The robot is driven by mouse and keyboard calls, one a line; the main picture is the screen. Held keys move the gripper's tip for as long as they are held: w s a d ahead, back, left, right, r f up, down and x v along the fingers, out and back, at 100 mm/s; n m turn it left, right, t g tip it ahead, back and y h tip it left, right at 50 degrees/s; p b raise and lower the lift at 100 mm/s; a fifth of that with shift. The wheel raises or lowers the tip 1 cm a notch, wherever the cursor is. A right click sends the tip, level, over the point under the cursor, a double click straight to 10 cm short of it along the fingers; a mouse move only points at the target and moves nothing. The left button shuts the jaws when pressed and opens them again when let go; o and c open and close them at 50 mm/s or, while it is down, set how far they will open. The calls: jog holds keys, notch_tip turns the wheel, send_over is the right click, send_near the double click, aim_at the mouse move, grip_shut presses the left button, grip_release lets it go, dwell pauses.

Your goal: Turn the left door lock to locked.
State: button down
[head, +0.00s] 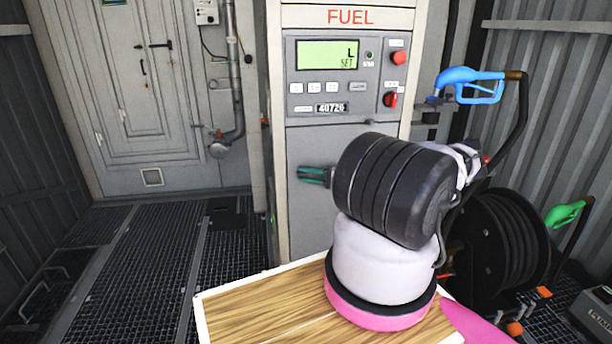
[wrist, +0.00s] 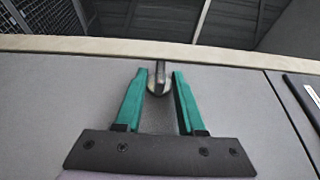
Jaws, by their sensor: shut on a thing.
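My gripper (head: 312,176) reaches out from behind my own arm, its green fingers at the left side of the fuel dispenser's lower grey door (head: 308,145). In the wrist view my gripper (wrist: 157,82) is shut on a small metal door lock (wrist: 158,80), which sits between the two green fingertips near the pale frame edge. The fingers hide part of the lock's sides. In the head view the lock is too small and covered to make out, and my arm hides the right part of the lower door.
The dispenser's upper panel has a lit display (head: 327,55), buttons and a red knob (head: 390,99). A blue nozzle (head: 470,84), a black hose reel (head: 505,235) and a green nozzle (head: 565,213) stand at right. Grated floor (head: 150,260) lies open at left.

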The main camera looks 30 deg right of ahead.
jog(key=shift+w+r, duration=0.15)
jog(key=shift+r, duration=0.1)
jog(key=c, duration=0.9)
grip_release()
jog(key=shift+a, duration=0.1)
jog(key=shift+f, duration=0.2)
jog(key=v, duration=1.1)
jog(key=shift+r, duration=0.1)
